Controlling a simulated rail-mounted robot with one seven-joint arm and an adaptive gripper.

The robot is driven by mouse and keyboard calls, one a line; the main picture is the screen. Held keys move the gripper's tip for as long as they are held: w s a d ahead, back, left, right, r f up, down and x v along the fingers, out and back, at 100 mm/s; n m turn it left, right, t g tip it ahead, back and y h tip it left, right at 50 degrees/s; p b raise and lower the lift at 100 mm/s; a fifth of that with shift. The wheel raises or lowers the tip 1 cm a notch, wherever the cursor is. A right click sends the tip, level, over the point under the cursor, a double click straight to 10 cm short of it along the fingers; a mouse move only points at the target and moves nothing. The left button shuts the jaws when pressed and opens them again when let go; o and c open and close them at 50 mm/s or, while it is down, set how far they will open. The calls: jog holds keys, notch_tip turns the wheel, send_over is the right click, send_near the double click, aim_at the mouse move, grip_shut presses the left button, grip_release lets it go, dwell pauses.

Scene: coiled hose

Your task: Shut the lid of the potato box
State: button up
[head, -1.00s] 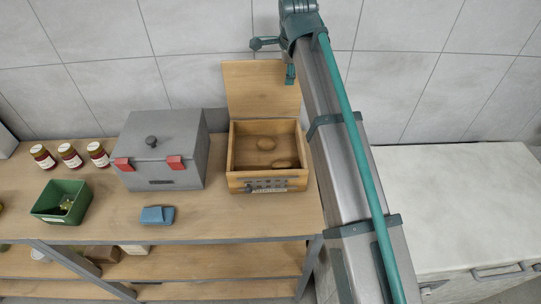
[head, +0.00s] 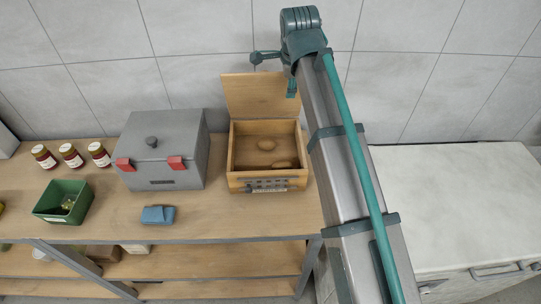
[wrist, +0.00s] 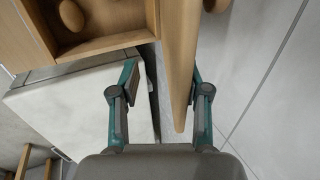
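The potato box (head: 268,184) is a wooden box on the workbench, with its lid (head: 258,97) standing up at the back edge. Potatoes (head: 267,145) lie inside it. My gripper (head: 291,88) is at the lid's upper right edge. In the wrist view, my gripper (wrist: 165,90) is open, with the lid (wrist: 180,65) seen edge-on between its fingers. The right finger, on the wall side, is close against the lid; I cannot tell if it touches. The left finger is apart from it. The box (wrist: 105,42) shows at upper left.
A grey lidded box (head: 162,150) with red latches stands left of the potato box. A blue object (head: 157,215), a green bin (head: 64,202) and jars (head: 71,155) are further left. A pale counter (head: 455,200) is at right. The tiled wall (head: 190,70) is behind.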

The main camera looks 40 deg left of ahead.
jog(key=shift+s+d+f, duration=0.2)
jog(key=shift+s+d, duration=0.2)
jog(key=shift+s, duration=0.1)
jog(key=shift+s+d+f, duration=0.15)
jog(key=shift+s+d, duration=0.25)
jog(key=shift+s, duration=0.1)
jog(key=shift+r, duration=0.1)
jog(key=shift+r+p, duration=2.1)
jog(key=shift+r, duration=0.85)
